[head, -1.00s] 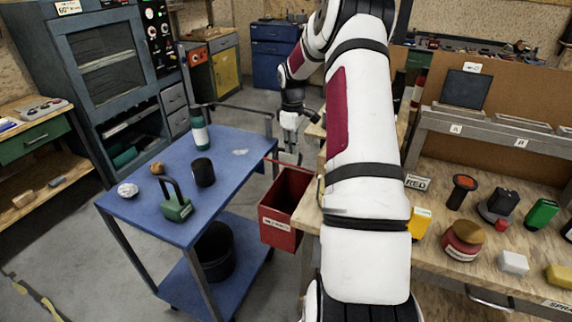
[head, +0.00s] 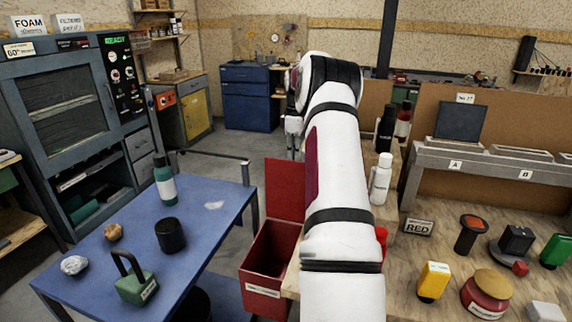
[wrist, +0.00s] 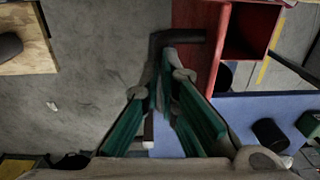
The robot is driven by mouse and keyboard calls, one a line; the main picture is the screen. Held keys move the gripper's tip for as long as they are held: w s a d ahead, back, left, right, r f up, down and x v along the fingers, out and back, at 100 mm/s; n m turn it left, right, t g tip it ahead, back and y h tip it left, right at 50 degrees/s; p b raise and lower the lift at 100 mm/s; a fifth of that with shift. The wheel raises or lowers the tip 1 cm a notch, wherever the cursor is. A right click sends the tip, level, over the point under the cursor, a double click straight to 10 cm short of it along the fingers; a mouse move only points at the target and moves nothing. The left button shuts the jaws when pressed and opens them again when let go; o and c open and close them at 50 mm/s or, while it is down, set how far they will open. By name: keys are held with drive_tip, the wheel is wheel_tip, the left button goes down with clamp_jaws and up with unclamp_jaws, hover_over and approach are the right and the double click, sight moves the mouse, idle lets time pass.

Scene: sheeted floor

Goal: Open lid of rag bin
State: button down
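The red rag bin (head: 262,285) stands between the blue cart and the wooden bench, with a label on its front. Its red lid (head: 285,190) stands upright at the back, and the bin's mouth is uncovered. In the wrist view the lid (wrist: 192,75) lies beside the bin's hollow inside (wrist: 250,30). My gripper (wrist: 170,72) has its teal-padded fingers converging close to the lid's edge; a dark bar shows near the tips. I cannot tell whether the tips touch the lid or grip anything. In the head view my arm hides most of the gripper.
The blue cart (head: 190,230) on the left carries a bottle (head: 165,180), a black cup (head: 171,235) and a green block with a handle (head: 137,282). The wooden bench (head: 410,260) on the right holds bottles and several small items. Floor shows behind the cart.

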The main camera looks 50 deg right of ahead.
drive_tip(key=c, duration=2.3)
unclamp_jaws()
wheel_tip(320, 180, down, 3)
drive_tip(key=shift+s+y, duration=0.1)
drive_tip(key=shift+y, duration=0.2)
drive_tip(key=o, duration=0.5)
drive_tip(key=shift+s+a+r, duration=0.1)
drive_tip(key=shift+a+r, duration=0.05)
drive_tip(key=shift+c, duration=0.2)
drive_tip(key=shift+o, duration=0.9)
drive_tip(key=shift+w+r, duration=0.2)
drive_tip(key=shift+r, duration=0.4)
wheel_tip(320, 180, up, 11)
drive_tip(key=d, duration=0.1)
drive_tip(key=shift+w, duration=0.1)
